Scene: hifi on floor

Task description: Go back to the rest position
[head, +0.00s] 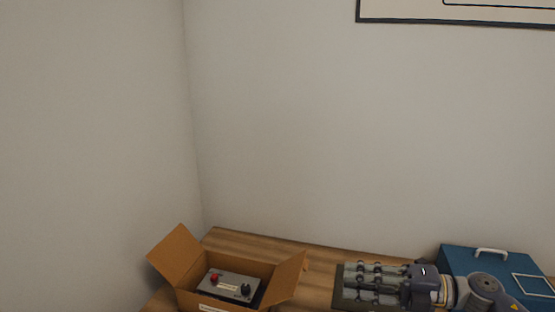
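My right gripper (352,283) is at the lower right of the head view, with its arm coming in from the right. Its grey fingers are stretched out straight to the left, with gaps between them. It looks open, and I see nothing held in it. It is over a dark flat thing (338,296) on the wooden surface, mostly hidden by the fingers. I cannot tell the height between them. My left gripper is not in view.
An open cardboard box (178,257) at the lower left holds a grey device (232,284) with a red knob and a black knob. A blue case (500,262) with a white handle is at the right. Wooden surface (265,244) shows behind the box, against the wall.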

